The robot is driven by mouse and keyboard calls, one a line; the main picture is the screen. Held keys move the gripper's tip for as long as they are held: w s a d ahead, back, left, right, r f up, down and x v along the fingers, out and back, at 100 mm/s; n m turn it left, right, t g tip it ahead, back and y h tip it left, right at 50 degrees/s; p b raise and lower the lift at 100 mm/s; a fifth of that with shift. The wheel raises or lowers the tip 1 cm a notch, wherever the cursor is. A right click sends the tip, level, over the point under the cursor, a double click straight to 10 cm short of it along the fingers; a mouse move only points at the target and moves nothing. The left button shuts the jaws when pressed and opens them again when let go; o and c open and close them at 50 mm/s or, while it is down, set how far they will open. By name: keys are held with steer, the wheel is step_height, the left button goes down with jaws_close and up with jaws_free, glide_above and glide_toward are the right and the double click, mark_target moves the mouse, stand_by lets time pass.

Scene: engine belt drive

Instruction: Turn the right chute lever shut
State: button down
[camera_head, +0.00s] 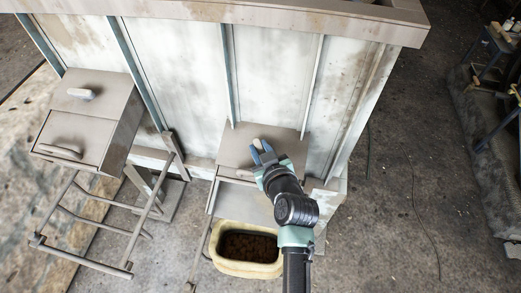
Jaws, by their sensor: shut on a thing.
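The right chute (232,148) is a grey box low on the hopper's pale wall, right of centre. My gripper (262,147) reaches its top from the lower right. Its blue fingers are shut on the right chute lever, which they mostly hide. The lever's exact angle cannot be told. Below the top, the chute's front shows a pale opening or panel, partly covered by my arm. A cream tub (222,265) holding dark brown material stands under this chute.
The left chute (117,108) has a pale lever (81,93) on top and a handle (62,150) on its front. A metal frame (75,222) with rungs stands below it. Concrete floor (410,190) is largely open to the right, with a thin cable lying on it.

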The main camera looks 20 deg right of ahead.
steer(key=n+y+b, duration=0.2)
steer(key=b, duration=0.1)
steer(key=shift+d+f+n+y, duration=0.15)
steer(key=shift+f+n+y, duration=0.15)
steer(key=shift+n, duration=0.1)
steer(key=n+g+y+b, duration=0.1)
steer(key=n+y+b, duration=0.1)
steer(key=n, duration=0.1)
steer(key=shift+r, duration=0.15)
steer(key=n+g+y+b, duration=0.1)
steer(key=n+g+b, duration=0.1)
steer(key=n+g+y+b, duration=0.1)
steer(key=n+y, duration=0.1)
steer(key=n, duration=0.1)
steer(key=shift+s+a+g+y+b, duration=0.1)
steer(key=shift+a+g+y+b, duration=0.1)
steer(key=shift+g+y+b, duration=0.15)
steer(key=shift+n+g, duration=0.25)
steer(key=shift+n, duration=0.15)
steer(key=c, duration=0.7)
jaws_free()
steer(key=shift+r, duration=0.1)
